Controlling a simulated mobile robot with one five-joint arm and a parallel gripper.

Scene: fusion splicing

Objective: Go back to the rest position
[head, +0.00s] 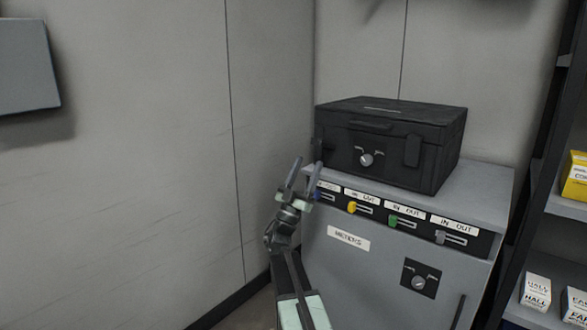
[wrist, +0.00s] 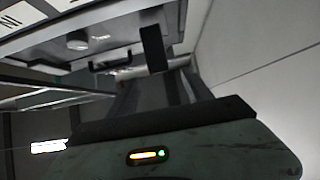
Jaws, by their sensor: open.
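My gripper (head: 306,175) is open in the head view, its two fingers pointing up at the front left corner of the grey cabinet (head: 340,268). Nothing shows between the fingers. It overlaps the left end of the black slider strip, so I cannot tell whether it touches the cabinet. A blue slider knob (head: 317,195) shows right beside it, partly covered. To its right are a yellow knob (head: 352,207), a green knob (head: 393,221) and a grey knob (head: 441,237), under IN/OUT labels.
A black case (head: 395,175) with a round dial stands on the cabinet. A dark shelf rack (head: 537,180) with small boxes (head: 537,292) stands at the right. A grey panel (head: 28,66) hangs on the left wall. The space left of my arm is clear up to the wall.

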